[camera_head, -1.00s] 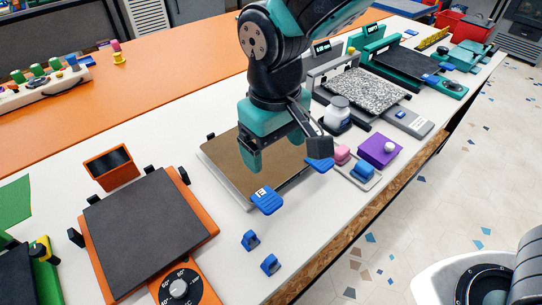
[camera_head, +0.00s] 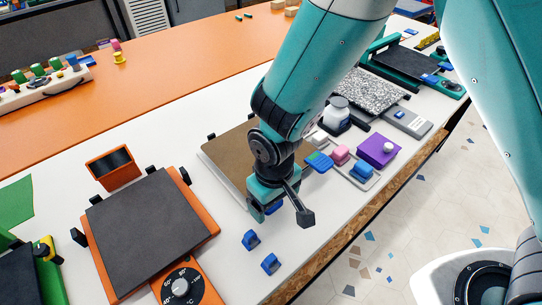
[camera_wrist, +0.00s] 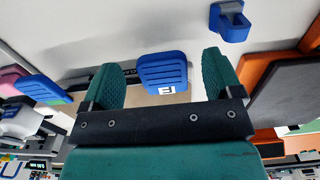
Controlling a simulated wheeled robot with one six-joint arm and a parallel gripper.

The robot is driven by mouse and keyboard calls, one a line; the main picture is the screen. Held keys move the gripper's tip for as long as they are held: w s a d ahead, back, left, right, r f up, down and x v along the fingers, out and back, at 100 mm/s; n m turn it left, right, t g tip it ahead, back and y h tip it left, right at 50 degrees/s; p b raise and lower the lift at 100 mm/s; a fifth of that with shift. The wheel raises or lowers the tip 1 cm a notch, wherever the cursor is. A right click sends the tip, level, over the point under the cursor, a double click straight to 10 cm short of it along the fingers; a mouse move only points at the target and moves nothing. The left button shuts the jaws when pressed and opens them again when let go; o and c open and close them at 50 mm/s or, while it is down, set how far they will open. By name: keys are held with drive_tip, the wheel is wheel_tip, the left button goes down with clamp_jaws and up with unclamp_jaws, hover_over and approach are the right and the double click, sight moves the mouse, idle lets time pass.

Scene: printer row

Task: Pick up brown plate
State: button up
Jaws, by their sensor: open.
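A blue tab (camera_wrist: 163,68) with a small white label sits at the plate's front edge. My gripper (camera_head: 262,208) is over that front edge, pointing down. In the wrist view my gripper (camera_wrist: 160,78) is open, with one green finger on each side of the blue tab. Gaps show between the tab and both fingers. Nothing is held.
A dark plate on an orange unit (camera_head: 205,225) stands to the left. Another blue tab (camera_head: 318,161), a pink block (camera_head: 341,154) and a purple block (camera_head: 377,150) are to the right.

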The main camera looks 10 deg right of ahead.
drive_tip(key=shift+f, duration=0.25)
drive_tip(key=c, duration=1.4)
drive_tip(key=shift+r, duration=0.1)
